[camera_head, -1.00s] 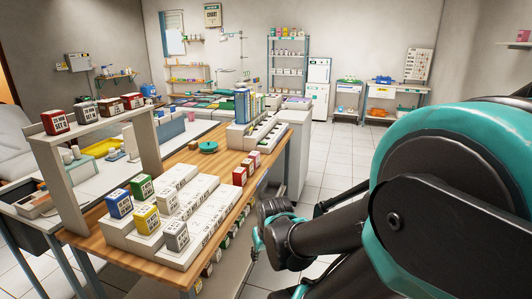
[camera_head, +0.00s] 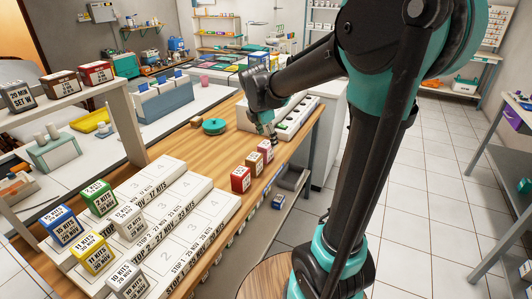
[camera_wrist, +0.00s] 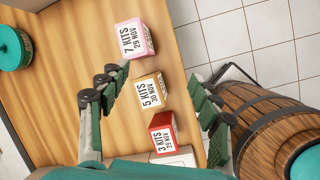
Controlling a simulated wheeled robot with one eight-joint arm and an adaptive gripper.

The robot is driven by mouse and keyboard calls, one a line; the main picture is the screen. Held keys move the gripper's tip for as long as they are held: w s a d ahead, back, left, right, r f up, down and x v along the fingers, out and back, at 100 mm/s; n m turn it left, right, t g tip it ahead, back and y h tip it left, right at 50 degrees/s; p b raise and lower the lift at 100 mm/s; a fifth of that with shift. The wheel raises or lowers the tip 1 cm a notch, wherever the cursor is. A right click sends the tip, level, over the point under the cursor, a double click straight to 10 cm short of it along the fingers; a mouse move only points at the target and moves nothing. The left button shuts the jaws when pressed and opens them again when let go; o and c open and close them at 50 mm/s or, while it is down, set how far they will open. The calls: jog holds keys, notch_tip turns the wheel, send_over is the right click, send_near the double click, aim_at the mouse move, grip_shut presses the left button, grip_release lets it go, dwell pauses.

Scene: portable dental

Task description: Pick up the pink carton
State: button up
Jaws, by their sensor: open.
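The pink carton (camera_wrist: 135,38), a small box with a white top marked 7 KITS, 29 NOV, sits on the wooden table near its edge. In the head view it is the farthest of three cartons in a row (camera_head: 265,149). My gripper (camera_wrist: 161,78) is open and empty above the row. In the wrist view, the pink carton lies beyond the fingertips, up and to the left of their middle. The cream carton (camera_wrist: 150,90) and the red carton (camera_wrist: 162,133) show between the fingers. In the head view my gripper (camera_head: 269,130) is close to the pink carton.
White stepped blocks (camera_head: 165,215) hold several coloured cartons at the front left. A white rack (camera_head: 298,118) stands behind the row. A wooden barrel (camera_wrist: 275,135) is beyond the table edge.

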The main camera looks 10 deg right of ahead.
aim_at(264, 144)
jog(key=w+a+r+n, duration=0.3)
jog(key=w+n, duration=0.2)
jog(key=shift+h, duration=0.3)
jog(key=x, duration=1.2)
jog(key=shift+s+d, duration=0.15)
jog(key=shift+s, duration=0.1)
jog(key=shift+d+x, duration=0.2)
jog(key=shift+x, duration=2.55)
jog(key=shift+s, duration=0.1)
jog(key=shift+c, duration=0.6)
jog(key=c, duration=1.2)
jog(key=shift+o, duration=0.2)
jog(key=shift+r, duration=0.1)
